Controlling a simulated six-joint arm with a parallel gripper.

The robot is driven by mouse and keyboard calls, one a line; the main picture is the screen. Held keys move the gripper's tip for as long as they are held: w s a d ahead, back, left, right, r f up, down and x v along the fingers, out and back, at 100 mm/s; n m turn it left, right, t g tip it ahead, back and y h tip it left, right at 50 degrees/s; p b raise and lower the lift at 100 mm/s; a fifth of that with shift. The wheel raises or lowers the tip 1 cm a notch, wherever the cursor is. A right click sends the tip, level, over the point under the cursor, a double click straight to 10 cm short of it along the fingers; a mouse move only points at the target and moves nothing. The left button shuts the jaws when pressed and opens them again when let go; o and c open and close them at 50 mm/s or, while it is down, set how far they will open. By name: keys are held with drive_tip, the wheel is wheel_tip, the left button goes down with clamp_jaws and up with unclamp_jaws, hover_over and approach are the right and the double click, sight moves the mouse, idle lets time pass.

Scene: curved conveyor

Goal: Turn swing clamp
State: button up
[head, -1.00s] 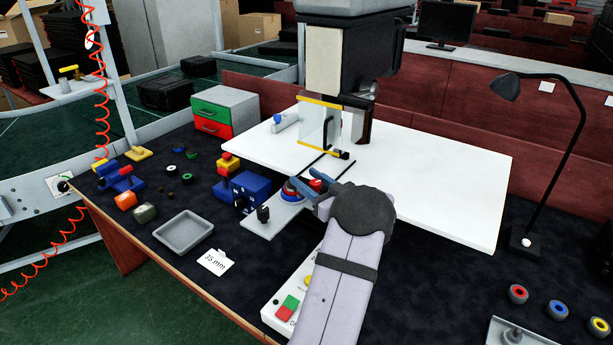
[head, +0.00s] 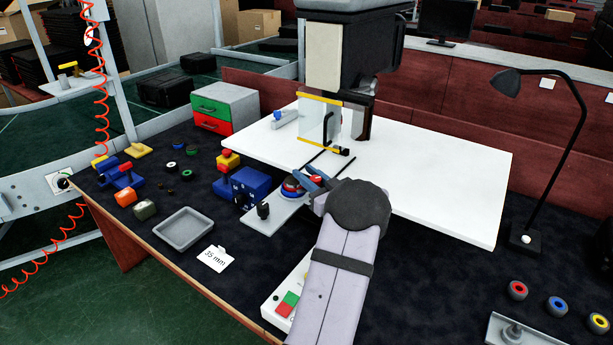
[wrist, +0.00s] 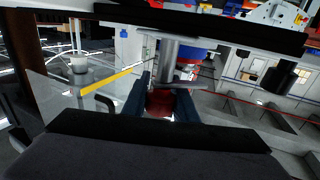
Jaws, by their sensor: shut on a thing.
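My gripper (head: 310,180) has blue fingers and is over the light-grey fixture plate (head: 262,224) in the head view. In the wrist view my gripper (wrist: 160,92) is shut on a dark red part (wrist: 160,104), which looks like the swing clamp's arm or handle. A metal post (wrist: 168,66) stands just beyond it, beside a blue round part (wrist: 194,54). In the head view a red and blue round part (head: 291,190) shows at the fingertips. The fingers and wrist hide most of the clamp, so its exact angle cannot be told.
A blue block (head: 250,183) and a black knob (head: 263,210) stand close left of my gripper. Behind is a machine with a clear, yellow-edged guard (head: 318,120) over a white table (head: 440,185). A grey tray (head: 183,234) lies front left; a control box (head: 285,300) is in front.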

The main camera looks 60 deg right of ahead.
sight(317, 177)
drive_tip(key=m+h+b, duration=0.1)
drive_tip(key=m+g+h+b, duration=0.1)
drive_tip(key=h, duration=0.1)
drive_tip(key=m+g+h+b, duration=0.1)
drive_tip(key=shift+s+d+f+b, duration=0.2)
drive_tip(key=shift+d+f+b, duration=0.1)
drive_tip(key=shift+d+b, duration=0.1)
drive_tip(key=m+g+h+b, duration=0.2)
drive_tip(key=g+h+b, duration=0.1)
drive_tip(key=s+m+g+h+b, duration=0.1)
drive_tip(key=m+b, duration=0.1)
drive_tip(key=shift+d+g+h, duration=0.3)
drive_tip(key=shift+d+g, duration=0.1)
drive_tip(key=shift+s+d+r+m+g+h+b, duration=0.1)
drive_tip(key=shift+m+g+h+b, duration=0.3)
drive_tip(key=shift+g, duration=0.2)
drive_tip(key=shift+s+d+r+m+g+h+b, duration=0.1)
drive_tip(key=shift+m+g+h+b, duration=0.25)
drive_tip(key=shift+m+g, duration=0.2)
drive_tip(key=shift+s+d+r+m+g+h, duration=0.1)
drive_tip(key=shift+s+m+g+h, duration=0.15)
drive_tip(key=shift+m+g, duration=0.4)
drive_tip(key=shift+s+d+m+g+h, duration=0.1)
drive_tip(key=shift+s+m+g+h, duration=0.15)
drive_tip(key=shift+g, duration=0.65)
drive_tip(key=o, duration=1)
drive_tip(key=shift+o, duration=0.2)
drive_tip(key=shift+a, duration=0.1)
drive_tip(key=b+v, duration=0.1)
drive_tip(key=v, duration=0.6)
